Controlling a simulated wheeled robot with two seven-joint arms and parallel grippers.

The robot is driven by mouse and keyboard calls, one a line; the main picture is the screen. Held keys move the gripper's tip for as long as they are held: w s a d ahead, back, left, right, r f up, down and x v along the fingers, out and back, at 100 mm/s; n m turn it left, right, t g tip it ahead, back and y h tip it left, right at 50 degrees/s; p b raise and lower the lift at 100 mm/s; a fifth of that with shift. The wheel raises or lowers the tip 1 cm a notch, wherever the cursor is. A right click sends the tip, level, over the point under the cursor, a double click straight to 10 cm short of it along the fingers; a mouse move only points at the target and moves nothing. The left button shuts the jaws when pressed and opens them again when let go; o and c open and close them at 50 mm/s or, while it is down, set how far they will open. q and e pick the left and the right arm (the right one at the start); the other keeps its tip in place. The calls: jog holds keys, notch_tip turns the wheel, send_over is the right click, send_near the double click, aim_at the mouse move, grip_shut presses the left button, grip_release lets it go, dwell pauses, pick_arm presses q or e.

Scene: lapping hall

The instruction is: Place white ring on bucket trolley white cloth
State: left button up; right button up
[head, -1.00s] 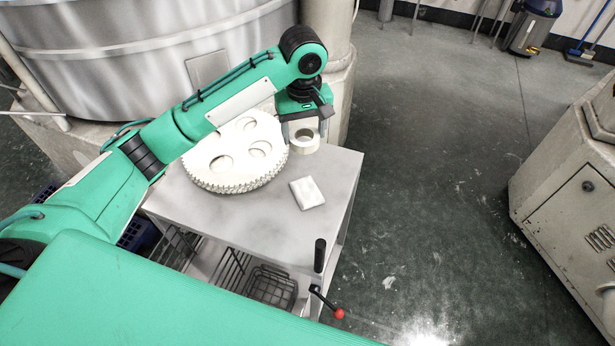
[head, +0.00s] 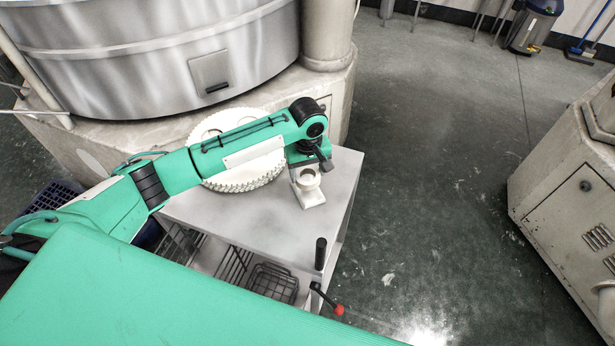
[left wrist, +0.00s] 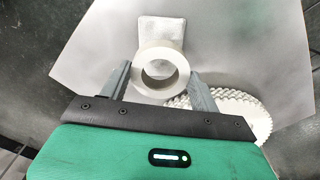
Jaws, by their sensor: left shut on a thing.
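The white ring (head: 309,179) is between the fingers of my left gripper (head: 306,172), which is shut on it. The left wrist view shows the ring (left wrist: 160,55) gripped at its sides, its open hole facing the camera. The white cloth (head: 312,199) lies flat on the grey top of the trolley (head: 245,222). In the head view the ring overlaps the cloth's far part; in the left wrist view the cloth (left wrist: 168,25) shows just beyond the ring. I cannot tell whether ring and cloth touch. My right gripper is not in view.
A white toothed disc (head: 235,187) with round holes lies on the trolley top, partly behind my left arm. A black upright handle (head: 320,253) and a red-knobbed lever (head: 338,310) are at the trolley's near end. A large steel drum (head: 160,60) stands behind.

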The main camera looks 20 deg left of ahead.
pick_arm(q)
jog(key=shift+f, duration=1.75)
jog(key=o, duration=1.1)
jog(key=shift+f, duration=0.1)
notch_tip(320, 180, up, 12)
jog(key=shift+r+b, duration=0.15)
jog(key=shift+b, duration=0.7)
